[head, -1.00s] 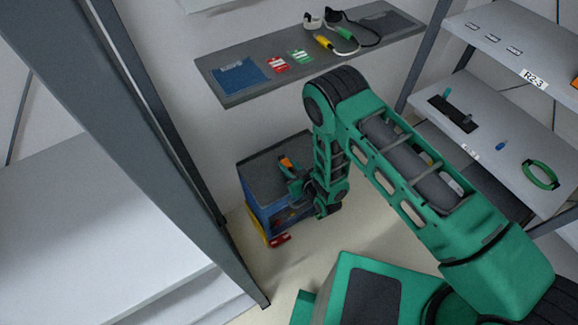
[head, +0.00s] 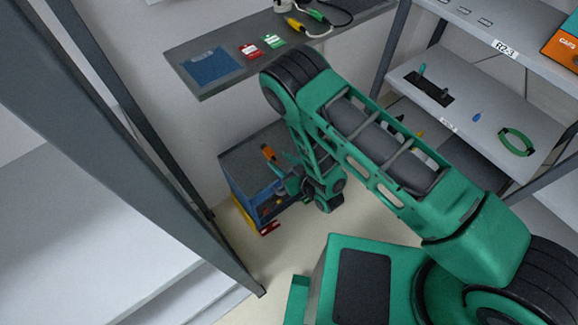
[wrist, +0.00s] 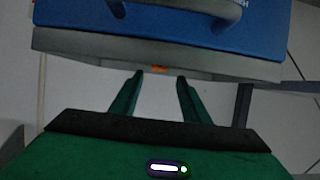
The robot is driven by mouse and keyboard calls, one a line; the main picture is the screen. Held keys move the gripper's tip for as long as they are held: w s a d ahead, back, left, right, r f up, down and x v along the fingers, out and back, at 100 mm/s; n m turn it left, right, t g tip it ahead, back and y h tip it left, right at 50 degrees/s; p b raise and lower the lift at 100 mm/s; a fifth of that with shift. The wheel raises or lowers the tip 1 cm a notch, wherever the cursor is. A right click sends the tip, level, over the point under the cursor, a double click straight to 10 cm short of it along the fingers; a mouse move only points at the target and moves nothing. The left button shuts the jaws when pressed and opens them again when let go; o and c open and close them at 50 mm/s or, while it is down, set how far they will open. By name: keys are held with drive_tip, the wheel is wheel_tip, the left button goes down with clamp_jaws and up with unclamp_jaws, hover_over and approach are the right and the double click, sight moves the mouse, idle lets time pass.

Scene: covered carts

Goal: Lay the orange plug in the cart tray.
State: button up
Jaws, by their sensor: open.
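The orange plug (head: 268,153) lies on the dark grey top of the blue cart (head: 228,160), near its right side. My gripper (head: 286,184) is beside the cart's right side, just in front of the plug and apart from it. In the wrist view my gripper (wrist: 159,78) has its two green fingers spread with nothing between them. A small orange patch (wrist: 160,69), seemingly the plug, shows just past the fingertips at the cart's grey edge (wrist: 90,45). Most of the plug is hidden there.
A grey wall shelf (head: 225,88) above the cart carries a blue mat, red and green cards and cabled items. A grey rack post (head: 150,150) stands at the left. Racks (head: 470,120) stand at the right. Red and yellow items show low in the cart's open side.

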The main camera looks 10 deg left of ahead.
drive_tip(key=v, duration=0.4)
drive_tip(key=shift+s+d+r, duration=0.15)
drive_tip(key=shift+d+r, duration=0.05)
drive_tip(key=shift+d, duration=0.05)
